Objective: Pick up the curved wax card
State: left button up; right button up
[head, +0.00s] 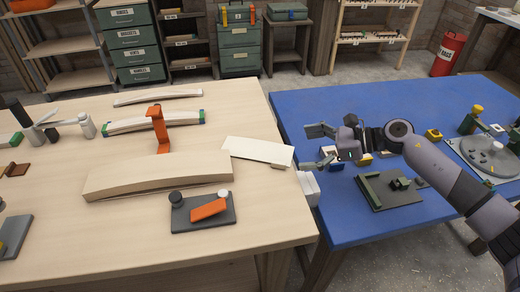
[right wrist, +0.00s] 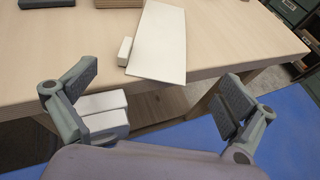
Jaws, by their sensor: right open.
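The wax card is a thin off-white sheet (head: 258,151) lying on the right side of the wooden table. In the right wrist view the card (right wrist: 160,42) runs away from me, its near end reaching slightly past the table edge. Any curve in it is hard to tell. My right gripper (head: 316,148) is open and empty, just right of the card's near end. In the right wrist view its fingers (right wrist: 157,90) are spread wide, with the card ahead between them, apart from both. My left gripper is not in view.
A small white block (right wrist: 125,51) is beside the card. White blocks (head: 309,188) are by the table edge below my right gripper. A long curved wooden piece (head: 150,178), an orange stand (head: 159,128) and a grey tray (head: 190,222) are left of the card. A blue table (head: 350,228) is at right.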

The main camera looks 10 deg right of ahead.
aim_at(274, 154)
jog(key=x, duration=0.2)
jog(key=p+x, duration=0.1)
jog(key=x, duration=0.1)
jog(key=shift+s, duration=0.25)
jog(key=shift+w+a+f+p, duration=0.2)
jog(key=shift+a+f+p, duration=0.1)
jog(key=shift+a, duration=0.15)
jog(key=shift+c, duration=0.5)
jog(key=c, duration=0.8)
jog(key=shift+c, duration=0.2)
